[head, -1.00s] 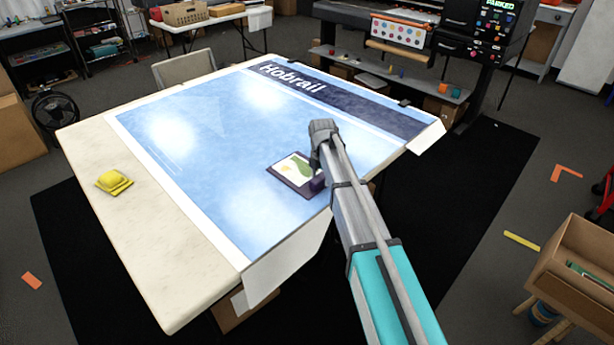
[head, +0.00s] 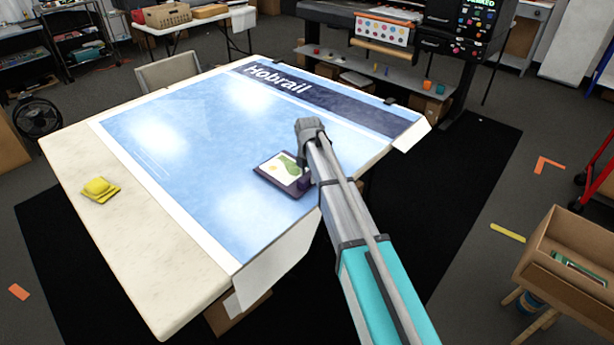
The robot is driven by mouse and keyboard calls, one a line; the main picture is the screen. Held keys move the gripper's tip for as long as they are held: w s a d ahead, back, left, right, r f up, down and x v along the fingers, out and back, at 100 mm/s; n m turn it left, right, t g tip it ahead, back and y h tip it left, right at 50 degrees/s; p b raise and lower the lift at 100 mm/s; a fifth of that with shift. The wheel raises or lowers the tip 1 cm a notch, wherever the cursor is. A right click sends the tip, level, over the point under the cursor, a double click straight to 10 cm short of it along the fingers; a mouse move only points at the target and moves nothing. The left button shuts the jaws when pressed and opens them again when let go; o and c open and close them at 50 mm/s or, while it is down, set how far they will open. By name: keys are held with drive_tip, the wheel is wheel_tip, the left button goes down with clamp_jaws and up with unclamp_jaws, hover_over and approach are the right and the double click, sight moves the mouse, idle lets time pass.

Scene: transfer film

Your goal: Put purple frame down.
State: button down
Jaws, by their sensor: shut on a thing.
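The purple frame (head: 298,192) holds a picture with green and yellow shapes. It appears flat, over the right part of the blue printed sheet on the table; I cannot tell whether it touches the sheet. My gripper (head: 304,178) is at the frame's right edge and is shut on it. The fingertips are mostly hidden behind my wrist and arm.
The table (head: 150,260) carries the blue sheet (head: 215,165) marked "Hobrail", which hangs over the right and front edges. A yellow object (head: 99,189) lies at the left. A cardboard box (head: 570,260) stands at right. Much of the sheet is clear.

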drive_tip(key=shift+r+p, duration=0.65)
drive_tip(key=shift+r, duration=0.3)
drive_tip(key=s+d+r+p, duration=0.4)
drive_tip(key=s+r+p, duration=0.6)
drive_tip(key=s, duration=0.3)
drive_tip(key=shift+s, duration=0.2)
drive_tip(key=shift+r, duration=0.1)
drive_tip(key=shift+r, duration=0.1)
